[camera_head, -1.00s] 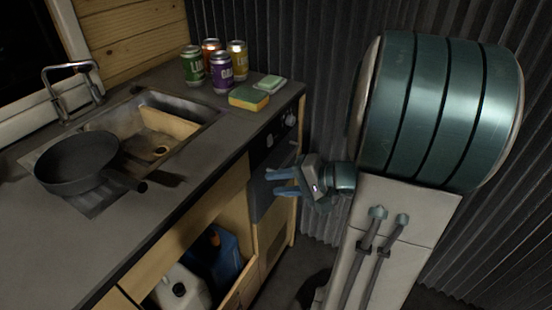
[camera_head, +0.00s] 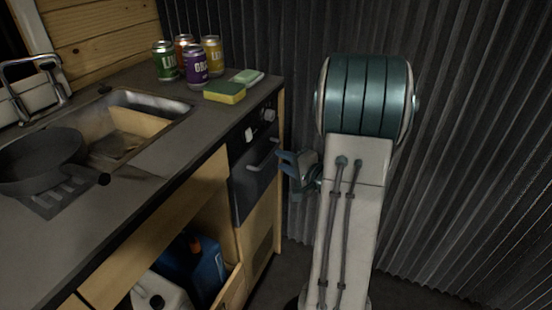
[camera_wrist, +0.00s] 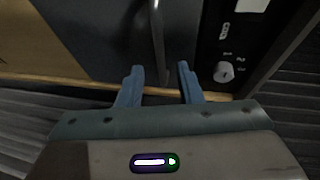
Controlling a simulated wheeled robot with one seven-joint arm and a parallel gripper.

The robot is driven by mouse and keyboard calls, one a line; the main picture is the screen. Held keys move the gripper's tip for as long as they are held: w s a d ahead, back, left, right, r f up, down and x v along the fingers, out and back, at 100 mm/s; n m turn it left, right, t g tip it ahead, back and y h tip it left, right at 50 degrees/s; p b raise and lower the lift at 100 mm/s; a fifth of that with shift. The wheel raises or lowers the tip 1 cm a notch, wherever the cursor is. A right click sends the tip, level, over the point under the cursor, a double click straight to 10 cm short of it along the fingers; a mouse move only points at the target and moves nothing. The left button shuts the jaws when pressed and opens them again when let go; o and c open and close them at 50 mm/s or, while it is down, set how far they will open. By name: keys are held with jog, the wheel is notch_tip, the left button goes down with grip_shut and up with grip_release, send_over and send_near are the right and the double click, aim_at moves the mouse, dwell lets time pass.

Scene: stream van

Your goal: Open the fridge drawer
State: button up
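The fridge drawer (camera_head: 250,178) is the dark front under the knob panel, at the end of the counter, and it looks shut. Its bar handle (camera_head: 263,155) runs across its upper part. My gripper (camera_head: 282,161) is just right of the handle at about its height, with fingers toward the front. In the wrist view my gripper (camera_wrist: 160,70) is open and empty. There the handle (camera_wrist: 157,40) runs upright in the picture, its lower end showing between the fingertips. I cannot tell whether the fingers reach around it or stop short.
A control panel (camera_head: 254,127) with knobs is above the drawer. Below the counter, an open wooden compartment holds a blue jug (camera_head: 195,268) and a white jug (camera_head: 158,292). Cans, a sponge (camera_head: 225,92) and a pan (camera_head: 45,160) are on the counter. A corrugated wall (camera_head: 470,150) stands behind my arm.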

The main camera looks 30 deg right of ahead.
jog(key=shift+x, duration=2.05)
grip_shut()
